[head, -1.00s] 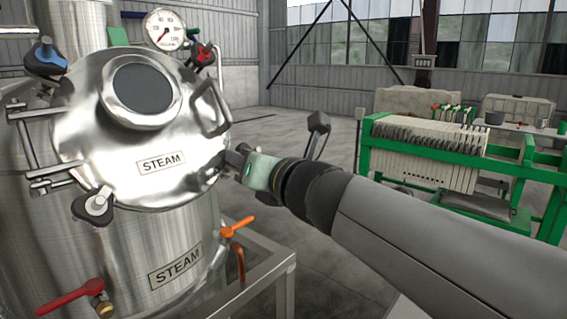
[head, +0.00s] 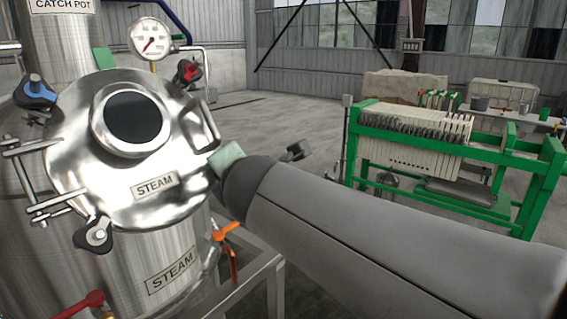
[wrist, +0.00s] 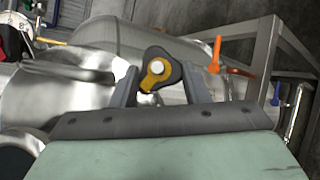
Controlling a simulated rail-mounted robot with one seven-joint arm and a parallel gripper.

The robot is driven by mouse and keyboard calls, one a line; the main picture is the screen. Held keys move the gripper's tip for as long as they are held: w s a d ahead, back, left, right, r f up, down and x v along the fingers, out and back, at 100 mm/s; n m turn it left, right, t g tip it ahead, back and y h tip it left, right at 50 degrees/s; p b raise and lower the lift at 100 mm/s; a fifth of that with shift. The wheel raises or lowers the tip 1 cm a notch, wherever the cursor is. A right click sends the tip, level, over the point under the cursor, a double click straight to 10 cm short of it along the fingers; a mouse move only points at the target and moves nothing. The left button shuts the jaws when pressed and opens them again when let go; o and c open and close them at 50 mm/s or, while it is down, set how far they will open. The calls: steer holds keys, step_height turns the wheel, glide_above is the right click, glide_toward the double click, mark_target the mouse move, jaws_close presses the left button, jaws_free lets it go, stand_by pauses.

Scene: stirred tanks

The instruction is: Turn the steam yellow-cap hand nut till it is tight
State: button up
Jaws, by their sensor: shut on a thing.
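The steam vessel lid (head: 110,180) is a round steel cover with a dark sight glass and a STEAM label. The yellow-cap hand nut (wrist: 153,82) shows in the wrist view as a dark lobed knob with a yellow cap and pale centre, at the lid's edge. My gripper (wrist: 161,76) is shut on it, one finger on each side. In the head view my gripper (head: 226,157) is at the lid's right edge, and the nut is hidden behind it.
Other hand nuts sit around the lid: blue (head: 36,90), red (head: 188,72) and grey-white (head: 94,235). A lid handle (head: 208,122) is just above my gripper. An orange valve handle (head: 225,231) and steel frame (head: 262,272) are below. A green filter press (head: 440,150) stands right.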

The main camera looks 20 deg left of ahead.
steer(key=shift+r+m+h+p, duration=0.15)
steer(key=shift+m+h+p, duration=0.2)
steer(key=shift+m, duration=0.15)
steer(key=o, duration=1)
steer(key=v, duration=1.7)
steer(key=shift+s+d, duration=0.1)
